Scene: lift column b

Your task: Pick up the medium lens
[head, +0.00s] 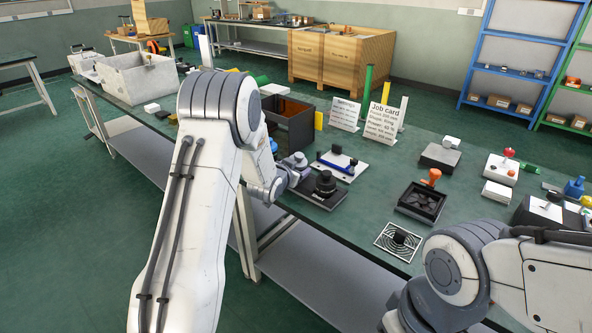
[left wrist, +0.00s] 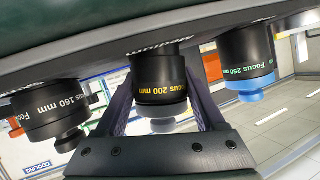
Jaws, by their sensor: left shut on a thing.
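The medium lens (left wrist: 158,80) is a black cylinder marked "Focus 200 mm" in yellow, with a grey knob, in the middle of the left wrist view. My left gripper (left wrist: 163,112) has its fingers on both sides of the knob and is shut on it. The lens appears to be still at the dark plate (left wrist: 100,62), where part of a "Medium" label shows. In the head view my left gripper (head: 299,166) is at the dark plate (head: 316,201), beside a black lens (head: 325,183). My gripper hides the medium lens there. My right gripper is not in view.
In the left wrist view a "Focus 160 mm" lens (left wrist: 45,112) is to the left and a "Focus 250 mm" lens (left wrist: 247,58) with a blue knob to the right, both close. A dark open box (head: 290,128) and a white-based device (head: 340,166) stand near the plate.

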